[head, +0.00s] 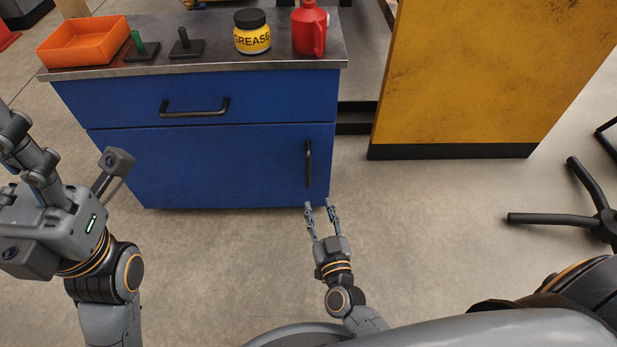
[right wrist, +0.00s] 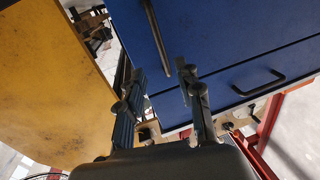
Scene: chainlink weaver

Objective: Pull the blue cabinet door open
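The blue cabinet (head: 200,106) stands ahead, with a drawer on top and the blue door (head: 220,165) below; the door is closed. A black vertical handle (head: 308,163) sits near the door's right edge, and this handle also shows in the right wrist view (right wrist: 156,36). My right gripper (head: 319,205) is open and empty, its fingertips near the handle's lower end in the head view. In the right wrist view its fingers (right wrist: 162,78) are apart, with the handle appearing between and beyond them. My left gripper (head: 50,225) is at the left; its fingertips are not clear.
A drawer handle (head: 194,108) sits above the door. The metal top (head: 215,60) holds an orange tray (head: 82,42), a grease jar (head: 252,32) and a red can (head: 309,30). A yellow cabinet (head: 470,75) stands right. Open floor lies before the door; black stand legs (head: 560,219) are farther right.

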